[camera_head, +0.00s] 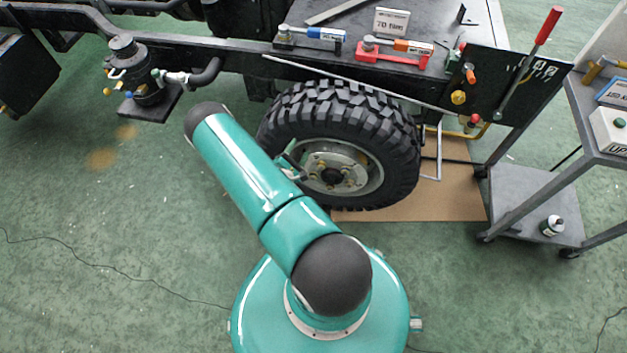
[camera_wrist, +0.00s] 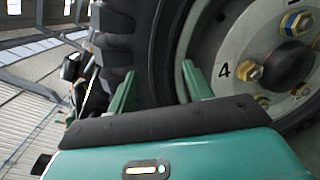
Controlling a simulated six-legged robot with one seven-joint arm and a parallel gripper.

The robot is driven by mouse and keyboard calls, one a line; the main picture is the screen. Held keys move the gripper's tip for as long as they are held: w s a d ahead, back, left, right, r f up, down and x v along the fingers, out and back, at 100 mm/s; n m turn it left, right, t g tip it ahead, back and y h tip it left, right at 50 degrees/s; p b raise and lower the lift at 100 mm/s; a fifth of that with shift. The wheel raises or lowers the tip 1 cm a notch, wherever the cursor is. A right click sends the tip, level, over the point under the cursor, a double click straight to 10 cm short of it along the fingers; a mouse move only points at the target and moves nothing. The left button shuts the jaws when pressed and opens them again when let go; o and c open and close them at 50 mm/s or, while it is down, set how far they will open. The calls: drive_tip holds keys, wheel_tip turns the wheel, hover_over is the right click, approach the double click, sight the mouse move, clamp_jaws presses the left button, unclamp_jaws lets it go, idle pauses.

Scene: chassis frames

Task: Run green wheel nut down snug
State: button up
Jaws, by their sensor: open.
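The wheel's black tyre (camera_head: 340,135) stands upright under the chassis, with a pale rim and a dark hub (camera_head: 332,177) ringed by brass-coloured nuts. In the wrist view, a brass nut (camera_wrist: 249,71) sits beside the number 4, and a nut with a blue ring (camera_wrist: 295,22) is above it, near the hub (camera_wrist: 290,53). I cannot make out a green nut in either view. My gripper (camera_wrist: 160,72) is open and empty, its fingers apart in front of the tyre and rim edge, left of the nuts. In the head view my arm partly hides the wheel's left side.
A blue wrench (camera_head: 325,34) and an orange wrench (camera_head: 412,46) lie in holders on the bench above the wheel. A red-handled lever (camera_head: 530,60) stands by the dark panel (camera_head: 510,90). A grey trolley (camera_head: 535,205) is at right.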

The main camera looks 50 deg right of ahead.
drive_tip(key=s+a+f+n+t+y, duration=0.2)
drive_tip(key=s+f+n+t, duration=0.15)
drive_tip(key=f, duration=0.55)
drive_tip(key=n+t+y, duration=0.1)
drive_tip(key=n+y, duration=0.1)
drive_tip(key=y, duration=0.1)
approach(313, 178)
drive_tip(key=shift+m, duration=0.25)
drive_tip(key=x, duration=0.8)
drive_tip(key=shift+d+r, duration=0.15)
drive_tip(key=shift+d, duration=0.15)
